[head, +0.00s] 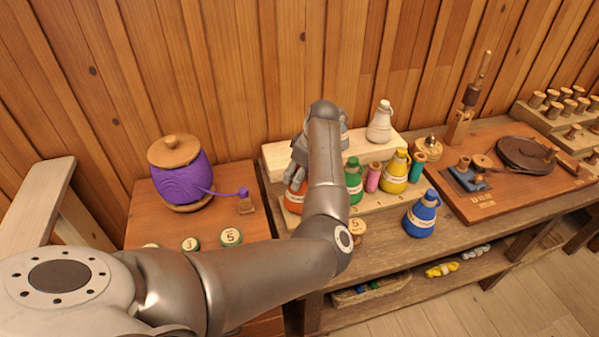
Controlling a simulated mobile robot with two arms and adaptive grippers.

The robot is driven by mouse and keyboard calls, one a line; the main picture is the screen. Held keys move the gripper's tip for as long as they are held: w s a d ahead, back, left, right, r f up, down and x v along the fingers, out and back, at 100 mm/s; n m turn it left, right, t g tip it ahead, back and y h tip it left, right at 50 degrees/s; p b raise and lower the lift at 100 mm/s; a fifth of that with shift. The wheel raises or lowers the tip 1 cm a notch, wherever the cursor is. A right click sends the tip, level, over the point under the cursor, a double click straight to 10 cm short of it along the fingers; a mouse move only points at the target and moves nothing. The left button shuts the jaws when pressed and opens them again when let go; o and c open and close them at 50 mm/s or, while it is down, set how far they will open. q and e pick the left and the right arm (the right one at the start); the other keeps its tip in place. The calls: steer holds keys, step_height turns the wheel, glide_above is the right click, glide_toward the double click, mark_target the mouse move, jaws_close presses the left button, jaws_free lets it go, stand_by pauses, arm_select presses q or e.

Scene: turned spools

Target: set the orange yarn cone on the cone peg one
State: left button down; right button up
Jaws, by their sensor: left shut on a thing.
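The orange yarn cone (294,198) has a pale label and shows at the left end of the stepped wooden rack (375,206), partly covered by my left arm. My left gripper (298,172) is at its top and shut on it. Whether the cone's base touches the rack is unclear. I cannot make out cone peg one; my arm and the cones cover much of the rack. My right gripper is out of view.
Green (354,178) and yellow (395,172) cones stand on the rack's lower step, a white cone (380,122) on the upper. A blue cone (421,215) stands in front. A purple yarn spool (182,178) is left; a dark turntable (526,154) is right.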

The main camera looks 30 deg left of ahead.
arm_select(q)
steer(key=shift+f, duration=0.5)
stand_by(0.4)
steer(key=c, duration=1.1)
jaws_free()
steer(key=shift+o, duration=0.8)
steer(key=p+v, duration=0.5)
steer(key=v, duration=0.1)
steer(key=p+v, duration=0.5)
steer(key=shift+d, duration=0.1)
